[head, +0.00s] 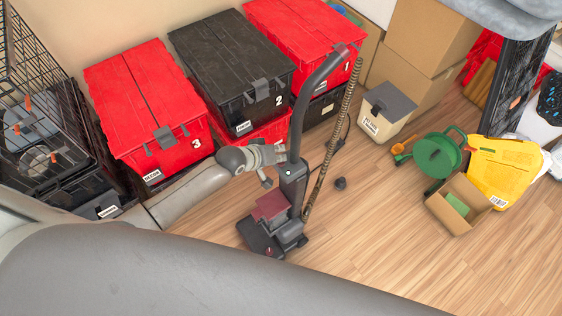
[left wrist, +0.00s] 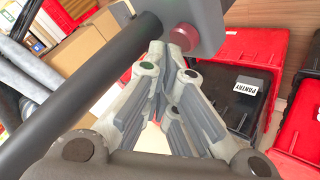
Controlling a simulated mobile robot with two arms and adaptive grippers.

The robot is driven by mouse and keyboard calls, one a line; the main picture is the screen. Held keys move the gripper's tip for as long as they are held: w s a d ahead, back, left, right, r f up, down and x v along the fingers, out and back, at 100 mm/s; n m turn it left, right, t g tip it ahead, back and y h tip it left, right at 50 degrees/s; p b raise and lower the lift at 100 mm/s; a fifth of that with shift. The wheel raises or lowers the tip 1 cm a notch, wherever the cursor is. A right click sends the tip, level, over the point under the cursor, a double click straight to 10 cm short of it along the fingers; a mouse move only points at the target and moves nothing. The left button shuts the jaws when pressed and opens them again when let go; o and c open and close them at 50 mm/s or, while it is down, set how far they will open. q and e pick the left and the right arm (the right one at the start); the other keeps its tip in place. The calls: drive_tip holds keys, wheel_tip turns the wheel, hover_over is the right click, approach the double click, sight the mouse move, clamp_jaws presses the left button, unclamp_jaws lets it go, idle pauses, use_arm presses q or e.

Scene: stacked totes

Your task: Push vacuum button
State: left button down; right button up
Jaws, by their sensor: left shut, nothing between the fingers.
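The upright vacuum (head: 292,185) stands on the wood floor in the middle of the head view, with a curved dark handle, a ribbed hose and a reddish part low on its body. In the left wrist view a round red button (left wrist: 184,37) sticks out from the grey vacuum housing (left wrist: 205,18). My left gripper (head: 280,154) is beside the vacuum's upper body, coming from the left. Its fingers are shut and empty. In the left wrist view its fingertips (left wrist: 168,50) are right at the button; I cannot tell whether they touch. My right gripper is not in view.
Red and black lidded totes (head: 150,100) stand along the wall behind my left arm. A wire crate (head: 40,110) is at far left.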

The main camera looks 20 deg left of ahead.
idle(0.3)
use_arm(q)
drive_tip(key=shift+f, duration=0.15)
drive_tip(key=shift+f, duration=0.3)
drive_tip(key=shift+r+p, duration=0.5)
drive_tip(key=shift+p, duration=0.15)
